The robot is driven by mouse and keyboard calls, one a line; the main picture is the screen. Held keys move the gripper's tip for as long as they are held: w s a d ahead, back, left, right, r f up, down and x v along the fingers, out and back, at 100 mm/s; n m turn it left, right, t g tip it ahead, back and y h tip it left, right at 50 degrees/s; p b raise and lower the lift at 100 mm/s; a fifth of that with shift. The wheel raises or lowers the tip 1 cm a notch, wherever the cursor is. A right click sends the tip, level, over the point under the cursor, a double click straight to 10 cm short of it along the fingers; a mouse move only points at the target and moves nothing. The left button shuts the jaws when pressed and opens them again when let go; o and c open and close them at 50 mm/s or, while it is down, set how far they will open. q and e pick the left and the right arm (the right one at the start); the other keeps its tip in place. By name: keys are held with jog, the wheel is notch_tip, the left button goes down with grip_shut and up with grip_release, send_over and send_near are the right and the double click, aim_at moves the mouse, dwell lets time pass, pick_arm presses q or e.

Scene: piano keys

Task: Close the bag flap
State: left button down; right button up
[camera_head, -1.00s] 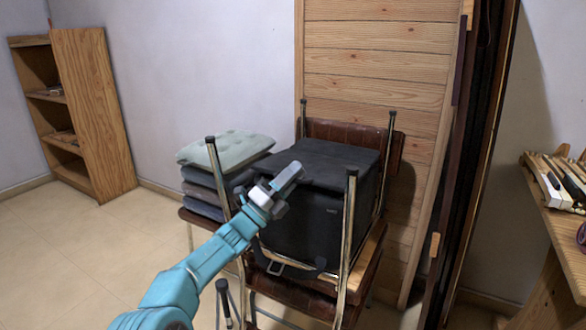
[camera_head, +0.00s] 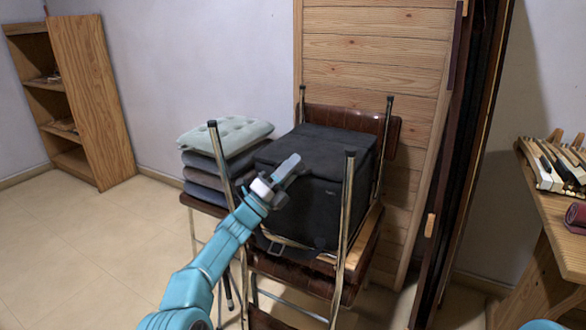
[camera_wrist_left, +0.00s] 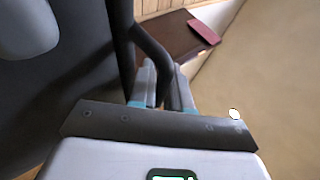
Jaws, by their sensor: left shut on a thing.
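The black bag (camera_head: 325,205) sits upright on a chair seat. Its dark top flap (camera_head: 335,145) lies over the top of the bag. My left gripper (camera_head: 287,172) is at the bag's upper front left edge. In the left wrist view, my left gripper (camera_wrist_left: 162,88) is shut on a thin, dark, curved strip (camera_wrist_left: 152,52). The strip looks like part of the bag flap, though I cannot tell which part. The bag's dark side (camera_wrist_left: 75,75) fills the left of that view. My right gripper is not in view.
Metal chair legs (camera_head: 345,220) stand up close around the bag. Stacked cushions (camera_head: 225,140) lie to its left. A wooden panel (camera_head: 375,60) is behind. A table with piano keys (camera_head: 555,165) is at the right. The floor at the left is clear.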

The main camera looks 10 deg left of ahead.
pick_arm(q)
jog(key=c, duration=1.4)
grip_release()
jog(key=shift+s+a+r, duration=0.25)
jog(key=shift+a+r, duration=0.05)
jog(key=shift+r, duration=0.1)
jog(key=shift+c, duration=0.2)
jog(key=shift+s+r, duration=0.15)
jog(key=shift+d+f, duration=0.1)
jog(key=shift+f, duration=0.1)
jog(key=shift+f, duration=0.1)
jog(key=shift+a+f, duration=0.2)
jog(key=shift+f, duration=0.1)
jog(key=v, duration=1.5)
jog(key=shift+s+f+p, duration=0.15)
jog(key=shift+p, duration=0.15)
jog(key=shift+a, duration=0.15)
